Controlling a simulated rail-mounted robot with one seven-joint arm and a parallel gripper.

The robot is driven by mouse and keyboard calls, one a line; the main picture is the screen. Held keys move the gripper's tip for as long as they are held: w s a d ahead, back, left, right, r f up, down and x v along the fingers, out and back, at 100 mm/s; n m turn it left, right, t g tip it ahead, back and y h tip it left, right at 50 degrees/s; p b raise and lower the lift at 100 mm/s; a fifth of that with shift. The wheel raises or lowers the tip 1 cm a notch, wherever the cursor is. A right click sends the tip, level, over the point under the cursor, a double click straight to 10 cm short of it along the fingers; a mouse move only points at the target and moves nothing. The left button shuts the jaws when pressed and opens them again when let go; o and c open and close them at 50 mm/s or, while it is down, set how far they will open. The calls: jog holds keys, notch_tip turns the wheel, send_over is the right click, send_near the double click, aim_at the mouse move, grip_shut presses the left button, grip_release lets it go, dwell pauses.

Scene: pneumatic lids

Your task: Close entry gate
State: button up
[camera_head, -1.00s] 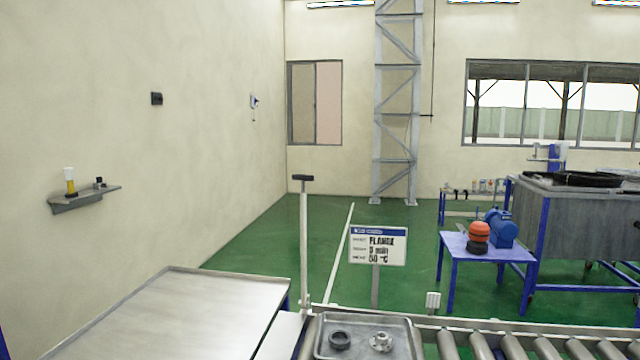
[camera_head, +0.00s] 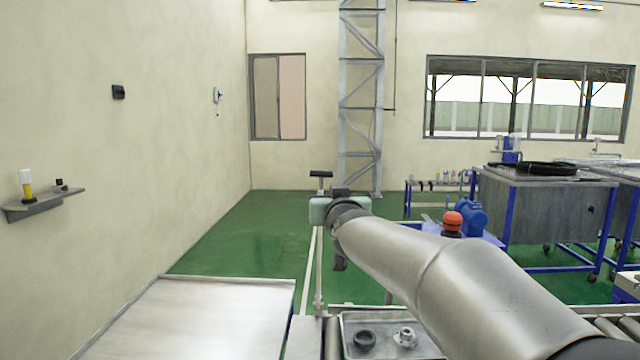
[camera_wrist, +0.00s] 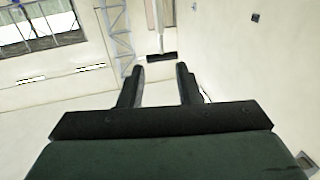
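The entry gate appears to be the thin upright pale post (camera_head: 319,262) with a black crossbar handle (camera_head: 321,174) on top, beside the conveyor's left end. In the wrist view the black handle (camera_wrist: 162,57) lies just beyond the fingertips, roughly between them, with the pale post behind it. My gripper (camera_wrist: 161,70) is open and empty, its two dark fingers apart. In the head view my gripper (camera_head: 340,192) is close to the handle, just right of and slightly below it. Whether a finger touches the handle cannot be told.
A metal tray (camera_head: 349,322) with a black ring (camera_head: 364,340) and a metal flange part (camera_head: 405,337) sits at the conveyor's left end. A bare steel table (camera_head: 190,315) stands left of the post. My arm hides the sign and much of the conveyor.

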aim_at(321, 186)
jog(key=p+x, duration=0.5)
jog(key=x, duration=0.9)
jog(key=shift+w+a, duration=0.15)
jog(key=shift+w, duration=0.1)
grip_shut()
